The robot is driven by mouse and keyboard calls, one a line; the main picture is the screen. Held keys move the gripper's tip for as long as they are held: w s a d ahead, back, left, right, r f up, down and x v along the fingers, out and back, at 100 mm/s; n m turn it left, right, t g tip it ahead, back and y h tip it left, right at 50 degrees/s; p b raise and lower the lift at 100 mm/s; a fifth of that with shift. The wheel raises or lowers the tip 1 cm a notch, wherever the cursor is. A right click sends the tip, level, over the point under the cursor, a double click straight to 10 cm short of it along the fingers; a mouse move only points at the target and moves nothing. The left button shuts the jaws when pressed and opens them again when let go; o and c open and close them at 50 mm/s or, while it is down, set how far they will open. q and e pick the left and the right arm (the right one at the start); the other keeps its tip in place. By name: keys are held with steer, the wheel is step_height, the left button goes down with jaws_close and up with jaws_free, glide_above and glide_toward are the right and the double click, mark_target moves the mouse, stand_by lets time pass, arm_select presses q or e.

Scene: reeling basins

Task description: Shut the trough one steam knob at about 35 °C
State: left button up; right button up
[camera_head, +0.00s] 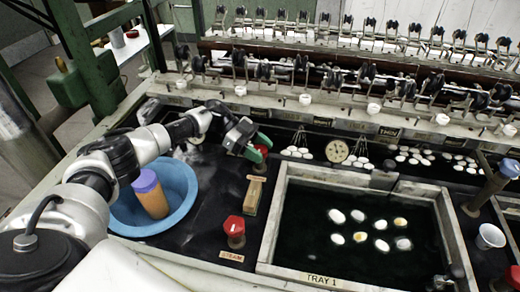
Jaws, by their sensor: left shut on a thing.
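The red steam knob (234,226) stands on the dark deck left of the tray, just above a STEAM label (231,256). Trough one (285,225), with a pale frame and a TRAY 1 label, holds dark water with several white and yellowish cocoons. A round dial (337,150) stands at its back edge; its reading is too small to tell. My left gripper (259,148), with green fingertips, is behind the steam knob and apart from it. My right gripper is not in view.
A blue basin (184,176) with a purple-topped orange cylinder (151,194) is beneath my left arm. A wooden brush-like piece (252,196) lies between gripper and knob. Reeling fittings line the back. A white cup (490,237) stands at the right.

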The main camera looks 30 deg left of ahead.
mark_target(263, 150)
arm_select(q)
steer(key=o, duration=0.9)
steer(key=r, duration=0.4)
steer(key=shift+d+r, duration=0.3)
steer(key=shift+d, duration=0.1)
steer(key=d+r, duration=0.2)
steer(key=d, duration=0.1)
steer(key=d+r, duration=0.2)
steer(key=d, duration=0.2)
steer(key=s+d+r+b, duration=0.1)
steer(key=d+r, duration=0.1)
steer(key=d, duration=0.2)
steer(key=shift+r, duration=0.2)
steer(key=shift+a, duration=0.1)
